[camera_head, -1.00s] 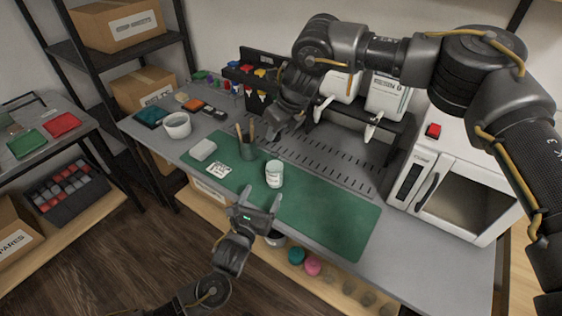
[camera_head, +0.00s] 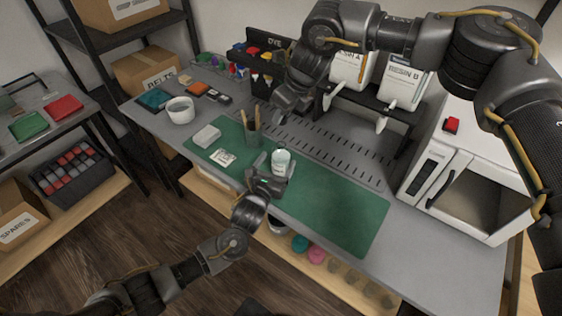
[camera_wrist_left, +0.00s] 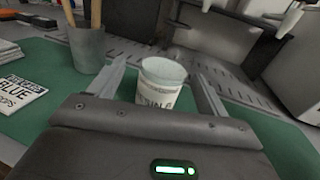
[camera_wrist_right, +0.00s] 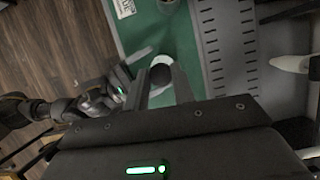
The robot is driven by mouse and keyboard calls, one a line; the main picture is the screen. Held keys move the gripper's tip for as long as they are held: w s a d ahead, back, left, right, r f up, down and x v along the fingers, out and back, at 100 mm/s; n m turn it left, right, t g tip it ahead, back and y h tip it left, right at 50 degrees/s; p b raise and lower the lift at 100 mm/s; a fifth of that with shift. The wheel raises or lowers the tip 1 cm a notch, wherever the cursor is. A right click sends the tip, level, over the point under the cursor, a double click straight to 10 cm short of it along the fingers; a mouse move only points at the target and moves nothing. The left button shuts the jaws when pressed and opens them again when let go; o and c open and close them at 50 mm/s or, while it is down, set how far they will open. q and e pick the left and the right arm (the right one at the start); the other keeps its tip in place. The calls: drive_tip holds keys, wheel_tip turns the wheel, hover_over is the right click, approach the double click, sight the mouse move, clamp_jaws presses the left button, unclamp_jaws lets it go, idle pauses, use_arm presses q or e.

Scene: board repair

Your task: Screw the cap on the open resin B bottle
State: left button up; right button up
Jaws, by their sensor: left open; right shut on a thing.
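The resin bottle (camera_head: 281,161) is a small pale jar standing upright on the green mat (camera_head: 335,213). In the left wrist view the jar (camera_wrist_left: 160,84) shows an open-looking top and a partly hidden label. My left gripper (camera_head: 270,170) is open, with its fingers (camera_wrist_left: 160,88) on either side of the jar; I cannot tell whether they touch it. My right gripper (camera_head: 285,110) is above and behind the jar. In the right wrist view it is shut on a small dark thing, apparently the cap (camera_wrist_right: 160,74), with the jar's pale round top (camera_wrist_right: 165,61) beyond.
A pen cup (camera_head: 252,134), a white block (camera_head: 207,136) and a printed card (camera_head: 222,157) are left of the jar. Dispensers (camera_head: 402,82) stand on a rack behind. A white oven (camera_head: 470,175) is at right. The mat's right part is clear.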

sight(283, 154)
use_arm(q)
drive_tip(key=shift+x, duration=0.8)
use_arm(e)
drive_tip(key=shift+s+r, duration=0.15)
use_arm(q)
drive_tip(key=shift+w+d+r, duration=0.5)
drive_tip(key=shift+w, duration=0.1)
drive_tip(key=shift+w+d, duration=0.2)
drive_tip(key=shift+w, duration=0.1)
drive_tip(key=shift+w+d+f, duration=0.1)
drive_tip(key=shift+w+f, duration=0.2)
drive_tip(key=shift+w, duration=0.35)
use_arm(e)
drive_tip(key=shift+s+r, duration=0.1)
drive_tip(key=shift+s, duration=0.1)
use_arm(q)
drive_tip(key=shift+s+r, duration=0.15)
drive_tip(key=shift+c, duration=0.6)
drive_tip(key=c, duration=0.5)
use_arm(e)
drive_tip(key=shift+s, duration=0.1)
use_arm(q)
drive_tip(key=c, duration=0.8)
use_arm(e)
drive_tip(key=shift+r, duration=0.1)
use_arm(q)
drive_tip(key=shift+c, duration=0.2)
use_arm(e)
drive_tip(key=shift+a+f, duration=0.1)
drive_tip(key=shift+f, duration=2.3)
